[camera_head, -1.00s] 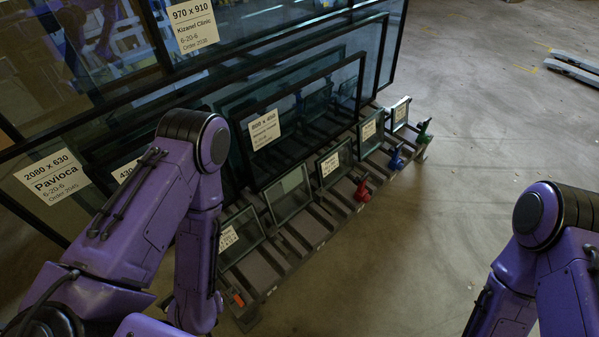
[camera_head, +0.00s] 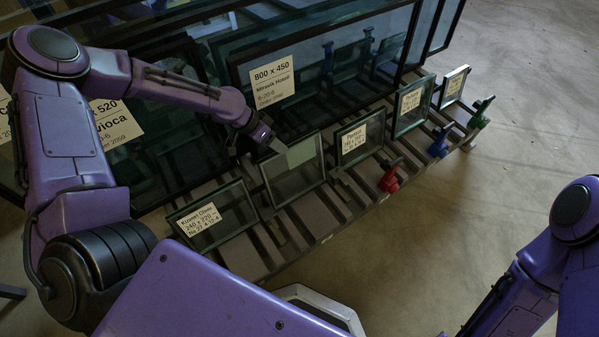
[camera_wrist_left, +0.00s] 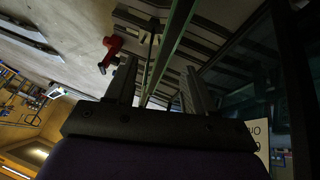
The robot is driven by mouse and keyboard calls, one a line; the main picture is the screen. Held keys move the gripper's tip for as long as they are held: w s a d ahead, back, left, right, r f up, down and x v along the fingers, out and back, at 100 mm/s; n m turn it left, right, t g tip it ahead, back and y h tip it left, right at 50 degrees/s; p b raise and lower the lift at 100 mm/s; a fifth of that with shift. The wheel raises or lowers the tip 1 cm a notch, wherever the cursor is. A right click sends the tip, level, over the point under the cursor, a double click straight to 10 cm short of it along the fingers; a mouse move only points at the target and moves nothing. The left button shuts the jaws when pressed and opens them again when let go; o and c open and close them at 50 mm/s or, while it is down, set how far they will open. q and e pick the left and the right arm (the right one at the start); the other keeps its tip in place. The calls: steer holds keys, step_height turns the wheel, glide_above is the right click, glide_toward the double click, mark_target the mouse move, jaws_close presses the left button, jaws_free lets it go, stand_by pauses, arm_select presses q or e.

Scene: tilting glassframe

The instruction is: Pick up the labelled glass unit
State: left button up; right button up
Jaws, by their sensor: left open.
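Several small framed glass units stand on the slatted rack. The one at my left gripper (camera_head: 268,140) is a glass unit (camera_head: 292,180) with a pale, blank-looking patch near its top. The gripper is at this unit's upper left corner. In the left wrist view the gripper (camera_wrist_left: 157,82) is open, and the edge of a glass pane (camera_wrist_left: 172,45) runs between its fingers; I cannot tell if they touch it. Labelled units stand on both sides: one at the left (camera_head: 205,220), one at the right (camera_head: 358,142). My right arm shows, but its gripper is out of view.
Large glass panes (camera_head: 330,75), one labelled 800 x 450, stand close behind the small units. Red (camera_head: 390,178), blue (camera_head: 440,140) and green (camera_head: 481,112) clamps sit along the rack's (camera_head: 290,235) front edge. The floor at the right is clear.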

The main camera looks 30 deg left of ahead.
mark_target(291, 153)
arm_select(q)
steer(key=b+x, duration=0.1)
steer(key=x, duration=0.3)
steer(key=b+x, duration=0.2)
steer(key=x, duration=0.2)
steer(key=shift+w+f, duration=0.3)
steer(key=shift+w, duration=0.05)
steer(key=shift+w+d+f, duration=0.15)
steer(key=shift+d+f, duration=0.1)
steer(key=shift+r, duration=0.1)
steer(key=shift+f, duration=0.2)
jaws_close()
steer(key=shift+w+a, duration=0.1)
steer(key=shift+a, duration=0.1)
stand_by(0.4)
steer(key=shift+w+r, duration=0.1)
steer(key=shift+r, duration=0.05)
